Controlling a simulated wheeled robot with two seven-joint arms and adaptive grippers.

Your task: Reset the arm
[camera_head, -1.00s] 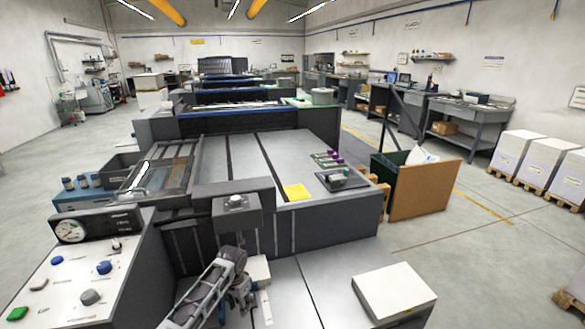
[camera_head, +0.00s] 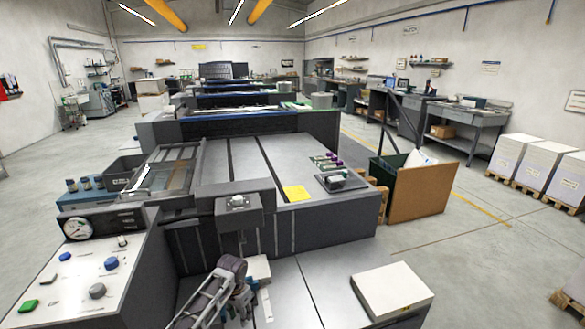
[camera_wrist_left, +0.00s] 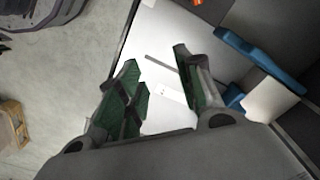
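My left arm comes in at the bottom of the head view, with its gripper (camera_head: 242,305) low over the front of the press, beside a small cream-white block (camera_head: 257,268). In the left wrist view my left gripper (camera_wrist_left: 157,62) is open. Its two green-lined fingers stand apart with nothing held between them. Behind them is a pale flat surface with a thin grey strip. My right arm and gripper do not show in either view.
A control panel (camera_head: 78,282) with coloured knobs and a gauge (camera_head: 76,229) stands at the left. A white stack (camera_head: 392,291) lies on the right of the near surface. A yellow pad (camera_head: 296,193) and small ink bottles lie on the press top.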

